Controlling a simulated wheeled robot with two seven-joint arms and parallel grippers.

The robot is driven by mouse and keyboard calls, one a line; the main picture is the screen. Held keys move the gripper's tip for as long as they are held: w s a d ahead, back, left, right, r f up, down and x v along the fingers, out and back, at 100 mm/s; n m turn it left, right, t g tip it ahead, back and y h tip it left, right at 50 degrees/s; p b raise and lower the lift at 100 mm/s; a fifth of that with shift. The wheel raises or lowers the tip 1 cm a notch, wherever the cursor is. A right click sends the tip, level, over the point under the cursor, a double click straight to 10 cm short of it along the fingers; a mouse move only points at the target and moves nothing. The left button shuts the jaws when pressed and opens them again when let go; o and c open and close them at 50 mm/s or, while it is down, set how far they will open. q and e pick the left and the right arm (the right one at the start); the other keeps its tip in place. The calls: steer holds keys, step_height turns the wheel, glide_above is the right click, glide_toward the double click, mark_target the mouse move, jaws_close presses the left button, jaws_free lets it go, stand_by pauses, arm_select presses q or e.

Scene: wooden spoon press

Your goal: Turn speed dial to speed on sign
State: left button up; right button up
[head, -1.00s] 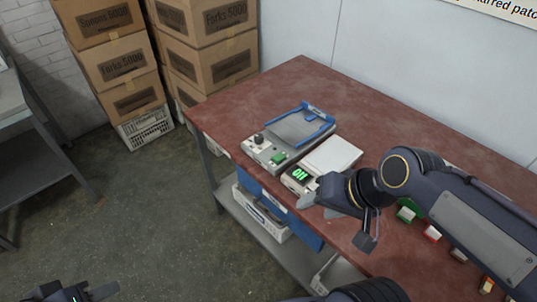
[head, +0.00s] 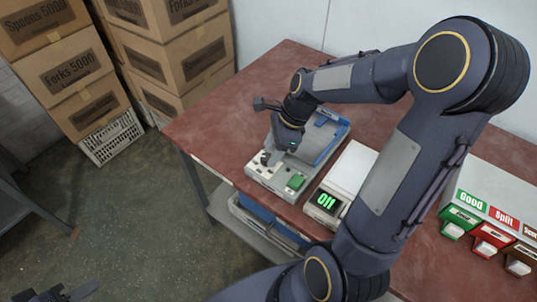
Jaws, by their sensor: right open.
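The grey press (head: 300,165) with a blue frame sits near the table's left edge. Its light control panel (head: 256,170) faces the front and carries a green button (head: 295,182). My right gripper (head: 268,157) reaches down from above with its open fingers at the panel's left part, around where the dark speed dial is. The fingers hide most or all of the dial, so its setting and any contact cannot be told. My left gripper (head: 58,295) is at the bottom left corner, partly cut off, far from the press. No sign with a speed is visible now.
A white scale (head: 350,172) with a green display (head: 325,201) stands right of the press. Bins labelled Good (head: 462,214) and Split (head: 493,238) are at the right. Cardboard boxes (head: 75,70) are stacked behind. The table (head: 235,110) is clear behind the press.

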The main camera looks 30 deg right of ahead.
mark_target(266, 160)
steer(key=shift+x, duration=1.35)
steer(key=c, duration=0.9)
steer(key=shift+c, duration=0.2)
